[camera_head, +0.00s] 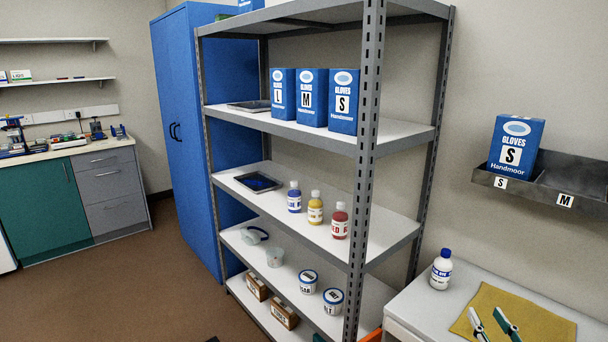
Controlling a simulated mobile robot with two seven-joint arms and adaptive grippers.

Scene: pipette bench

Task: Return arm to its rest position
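My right gripper (487,316) shows at the bottom right, as two green and pale fingers rising from the lower edge of the picture. The fingers stand apart and nothing shows between them. They appear in front of a yellow mat (548,324) on a white worktop; I cannot tell their height above it. The rest of the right arm is out of the picture. My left gripper is not in view.
A white bottle (441,270) with a blue cap stands left of the mat. A wall tray (571,178) holds a glove box (515,148). A grey shelf unit (366,150) with boxes, bottles and tubs stands beside the worktop. The floor at left (150,290) is clear.

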